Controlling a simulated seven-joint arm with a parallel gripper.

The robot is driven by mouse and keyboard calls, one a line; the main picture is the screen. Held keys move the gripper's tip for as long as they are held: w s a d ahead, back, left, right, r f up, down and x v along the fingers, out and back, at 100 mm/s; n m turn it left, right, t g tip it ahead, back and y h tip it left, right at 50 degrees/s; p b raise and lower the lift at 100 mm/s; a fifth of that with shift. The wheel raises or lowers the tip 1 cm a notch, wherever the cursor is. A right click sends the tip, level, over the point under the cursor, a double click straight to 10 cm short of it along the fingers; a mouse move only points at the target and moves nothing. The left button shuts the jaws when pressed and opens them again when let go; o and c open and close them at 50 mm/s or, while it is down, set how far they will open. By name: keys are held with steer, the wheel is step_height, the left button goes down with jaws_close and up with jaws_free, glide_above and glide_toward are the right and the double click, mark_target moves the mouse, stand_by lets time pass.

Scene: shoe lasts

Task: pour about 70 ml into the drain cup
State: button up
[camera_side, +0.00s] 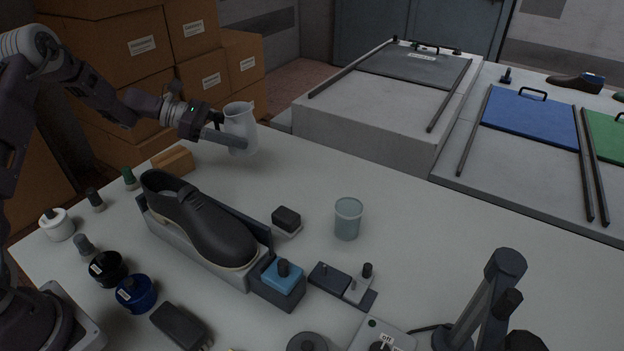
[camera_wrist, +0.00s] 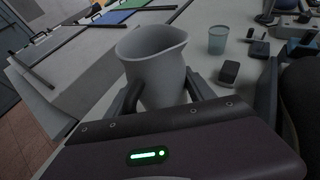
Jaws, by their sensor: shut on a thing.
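My gripper (camera_side: 222,128) is shut on a pale grey jug (camera_side: 240,122) with a pouring lip. The jug is held upright near the table's back edge, and I cannot tell whether it touches the tabletop. It also shows between the fingers in the wrist view (camera_wrist: 155,62), where its contents are not visible. A translucent bluish cup (camera_side: 348,218), likely the drain cup, stands upright on the table, to the right of and apart from the jug. It also shows in the wrist view (camera_wrist: 218,40); I cannot make out any liquid in it.
A black shoe (camera_side: 205,222) sits in a grey holder at the table's middle left. A small dark block (camera_side: 286,220) stands between shoe and cup. Jars, bottles and a raised white platform (camera_side: 380,105) surround the area. The tabletop between jug and cup is mostly clear.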

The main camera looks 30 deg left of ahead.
steer(key=s+d+r, duration=0.3)
steer(key=s+d, duration=0.1)
steer(key=s, duration=0.3)
steer(key=s+d+r, duration=0.2)
steer(key=s+d, duration=0.3)
steer(key=s, duration=0.2)
steer(key=s+d+m+g+h, duration=0.1)
steer(key=d+m+g+h, duration=0.1)
steer(key=d+m+g, duration=0.6)
steer(key=w+d+n+t, duration=0.1)
steer(key=w+d+n, duration=0.15)
steer(key=d, duration=0.65)
steer(key=w+a+f+n+t+y, duration=0.7)
steer(key=w+f+n+t+y, duration=0.2)
steer(key=n+t, duration=0.3)
steer(key=shift+w+a+n+y, duration=0.15)
steer(key=shift+w+n+y, duration=0.7)
steer(key=shift+n, duration=0.4)
steer(key=shift+s+y+p, duration=0.15)
steer(key=shift+y+p, duration=0.1)
steer(key=shift+p, duration=0.05)
